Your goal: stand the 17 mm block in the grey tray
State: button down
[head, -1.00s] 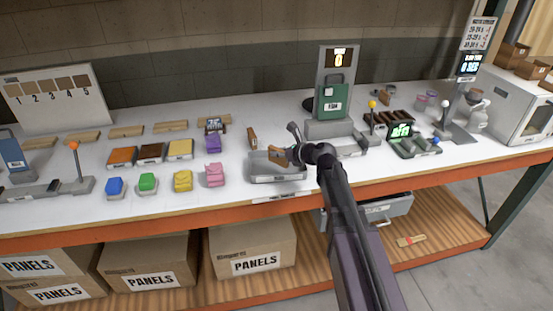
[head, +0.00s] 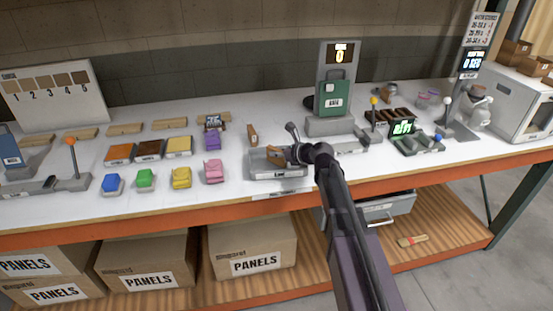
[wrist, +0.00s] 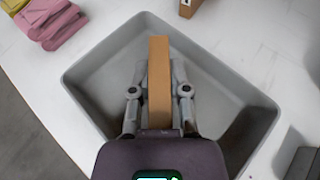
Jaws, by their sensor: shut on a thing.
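My gripper (wrist: 158,88) is shut on a tan-brown wooden block (wrist: 159,75), with one finger on each side. In the wrist view the long narrow block lies over the middle of the grey tray (wrist: 95,62). In the head view the held block (head: 274,157) shows just left of my wrist, at the tray (head: 262,177). I cannot tell whether it touches the tray floor. No size marking is readable on it. A second brown block (head: 252,134) stands behind the tray; its edge also shows at the top of the wrist view (wrist: 187,8).
A lever station (head: 418,145) is farther right.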

jog(key=shift+f, duration=0.4)
jog(key=shift+f+b, duration=0.2)
jog(key=shift+b, duration=0.2)
jog(key=c, duration=0.6)
grip_release()
jog(key=shift+r, duration=0.1)
jog(key=shift+r+p, duration=0.15)
jog(key=shift+p, duration=0.15)
jog(key=shift+s+d+r, duration=0.15)
jog(key=shift+d, duration=0.1)
jog(key=p+v, duration=0.4)
jog(key=v, duration=0.7)
jog(key=shift+s, duration=0.15)
jog(key=shift+d, duration=0.15)
